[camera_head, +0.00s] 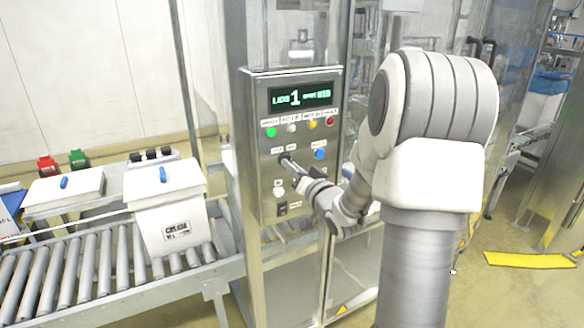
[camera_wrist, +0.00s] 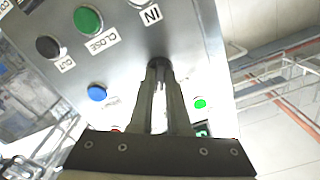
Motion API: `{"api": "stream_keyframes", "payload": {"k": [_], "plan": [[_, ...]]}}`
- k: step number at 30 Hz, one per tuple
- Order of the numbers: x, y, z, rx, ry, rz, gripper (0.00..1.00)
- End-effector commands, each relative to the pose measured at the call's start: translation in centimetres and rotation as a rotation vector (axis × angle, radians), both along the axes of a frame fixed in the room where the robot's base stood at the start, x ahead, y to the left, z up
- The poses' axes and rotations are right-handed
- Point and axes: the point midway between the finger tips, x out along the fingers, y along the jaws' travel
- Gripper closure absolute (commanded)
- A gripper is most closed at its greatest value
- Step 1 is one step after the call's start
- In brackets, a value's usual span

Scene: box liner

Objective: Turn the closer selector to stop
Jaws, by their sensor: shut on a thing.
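The steel control panel (camera_head: 264,182) stands upright in the middle of the head view, with a lit display above and buttons below. The selector (camera_wrist: 158,62) is a small dark knob, mostly hidden between my fingertips in the wrist view.
A blue button (camera_head: 320,154) sits right of my gripper. A roller conveyor (camera_head: 95,268) with a white lidded box (camera_head: 165,205) stands left of the panel.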

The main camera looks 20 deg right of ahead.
Motion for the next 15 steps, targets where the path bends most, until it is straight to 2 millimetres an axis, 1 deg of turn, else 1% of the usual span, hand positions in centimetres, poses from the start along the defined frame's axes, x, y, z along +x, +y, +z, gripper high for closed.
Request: {"api": "stream_keyframes", "payload": {"k": [8,15], "plan": [[0.01,-0.02,-0.17,-0.034,-0.003,0.000,1.00],[0.02,0.02,-0.51,-0.164,-0.011,0.001,1.00]]}}
